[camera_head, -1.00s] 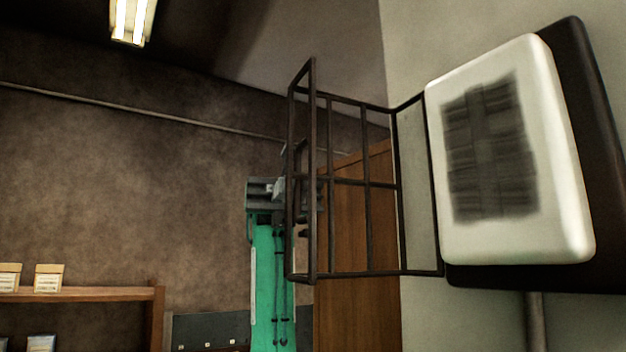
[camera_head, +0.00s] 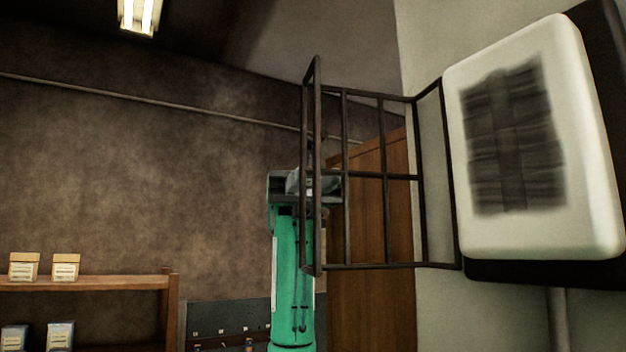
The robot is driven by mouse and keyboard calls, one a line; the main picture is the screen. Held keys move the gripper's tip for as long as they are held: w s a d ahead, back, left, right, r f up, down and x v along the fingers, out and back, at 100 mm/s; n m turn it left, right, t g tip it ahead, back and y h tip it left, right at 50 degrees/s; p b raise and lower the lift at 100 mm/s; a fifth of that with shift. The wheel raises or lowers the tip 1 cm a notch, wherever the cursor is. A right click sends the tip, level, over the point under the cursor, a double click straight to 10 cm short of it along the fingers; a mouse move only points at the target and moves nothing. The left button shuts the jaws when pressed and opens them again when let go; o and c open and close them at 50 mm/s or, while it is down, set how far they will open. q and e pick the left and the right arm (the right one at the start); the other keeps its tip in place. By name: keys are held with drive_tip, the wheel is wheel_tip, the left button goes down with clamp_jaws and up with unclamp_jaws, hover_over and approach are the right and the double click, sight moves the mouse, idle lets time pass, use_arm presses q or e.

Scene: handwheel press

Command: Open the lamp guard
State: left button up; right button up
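The lamp guard (camera_head: 386,177) is a dark metal cage of bars on the wall at the right. It stands swung out to the left of the lamp (camera_head: 580,170), away from its face. The lamp is a white, rounded panel with a dark blurred patch on its front, and its face is uncovered. The guard's right edge is beside the lamp's left edge. Neither of my grippers shows in this view, and nothing is seen touching the guard.
A green upright machine (camera_head: 292,270) with a grey head stands behind the guard's free edge. A wooden cabinet (camera_head: 365,300) is behind the bars. A wooden shelf (camera_head: 120,282) with small boxes is at lower left. A ceiling light (camera_head: 139,14) hangs at upper left.

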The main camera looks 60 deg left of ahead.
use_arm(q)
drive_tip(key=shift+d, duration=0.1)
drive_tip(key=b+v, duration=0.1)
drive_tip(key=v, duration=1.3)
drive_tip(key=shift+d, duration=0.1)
